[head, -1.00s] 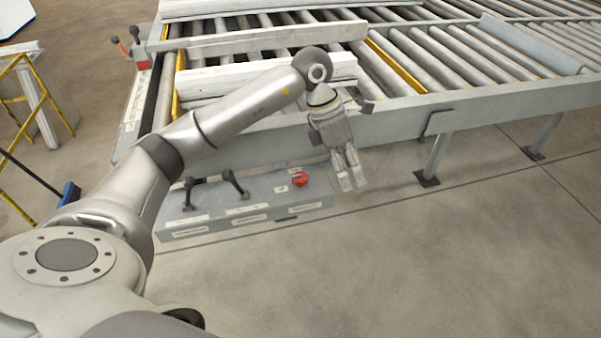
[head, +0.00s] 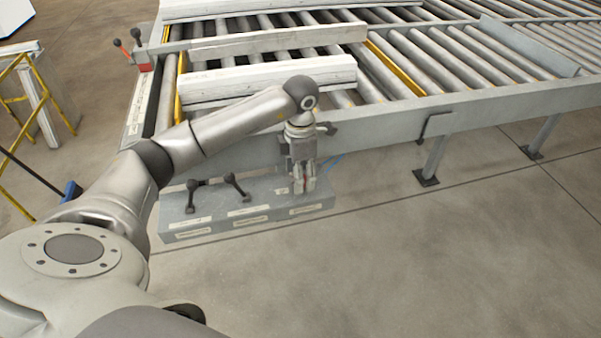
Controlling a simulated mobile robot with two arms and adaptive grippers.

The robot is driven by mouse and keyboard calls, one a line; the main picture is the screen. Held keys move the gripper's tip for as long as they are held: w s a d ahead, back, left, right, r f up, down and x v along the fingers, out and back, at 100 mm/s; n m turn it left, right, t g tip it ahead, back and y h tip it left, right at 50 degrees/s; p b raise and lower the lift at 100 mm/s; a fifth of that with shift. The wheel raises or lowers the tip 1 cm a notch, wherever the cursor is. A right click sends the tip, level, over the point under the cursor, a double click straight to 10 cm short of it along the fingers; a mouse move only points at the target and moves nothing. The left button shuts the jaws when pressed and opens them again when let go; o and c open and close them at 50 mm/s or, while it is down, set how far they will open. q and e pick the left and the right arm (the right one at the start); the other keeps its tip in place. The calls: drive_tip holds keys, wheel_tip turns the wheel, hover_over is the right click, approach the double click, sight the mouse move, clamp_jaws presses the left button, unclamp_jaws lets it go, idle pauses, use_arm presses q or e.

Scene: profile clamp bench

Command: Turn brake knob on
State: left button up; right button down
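The control box (head: 270,222) is a low grey box with labels on its top and front, on the floor side of the roller bench. My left gripper (head: 304,185) points down over that end of the box, with a finger on either side of the knob. I cannot tell whether the fingers touch or grip it. My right gripper is not in view.
Two black levers (head: 233,187) stand on the box, left of my gripper. The roller bench (head: 480,105) with a white profile (head: 265,80) lies behind. A red-based lever unit (head: 142,57) sits at the bench's far left corner. Floor at the right is clear.

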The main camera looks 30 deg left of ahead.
use_arm(q)
drive_tip(key=shift+f, duration=0.5)
drive_tip(key=shift+c, duration=0.2)
drive_tip(key=c, duration=1)
